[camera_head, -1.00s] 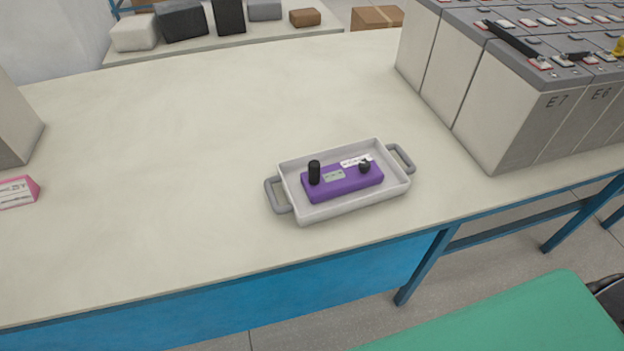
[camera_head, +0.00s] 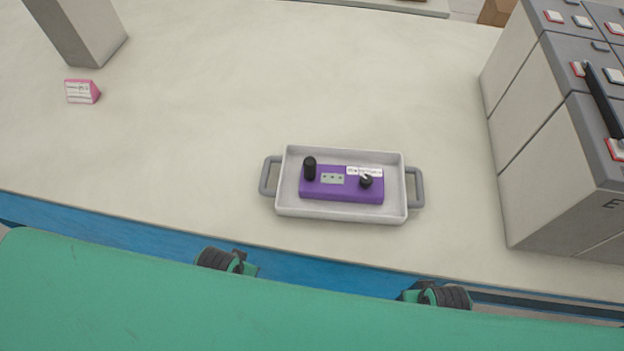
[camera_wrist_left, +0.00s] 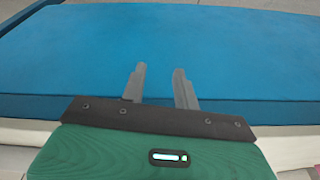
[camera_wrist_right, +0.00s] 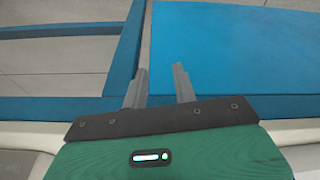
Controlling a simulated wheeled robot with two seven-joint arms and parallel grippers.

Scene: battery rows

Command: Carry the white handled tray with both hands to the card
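The white handled tray (camera_head: 290,207) lies flat on the cream table, with a grey handle at its left and right ends. A purple box (camera_head: 340,196) with two black knobs sits inside it. A small pink card (camera_head: 82,91) with white printed faces stands at the far left of the table. In the left wrist view my left gripper (camera_wrist_left: 158,80) has its fingers apart with nothing between them, facing the blue table side. In the right wrist view my right gripper (camera_wrist_right: 161,80) is likewise open and empty. Both grippers are apart from the tray.
A block of tall grey battery cells (camera_head: 555,130) stands on the right of the table (camera_head: 230,80). A grey block (camera_head: 78,30) stands behind the card. The table between tray and card is clear. The blue table side (camera_wrist_left: 200,50) is below the front edge.

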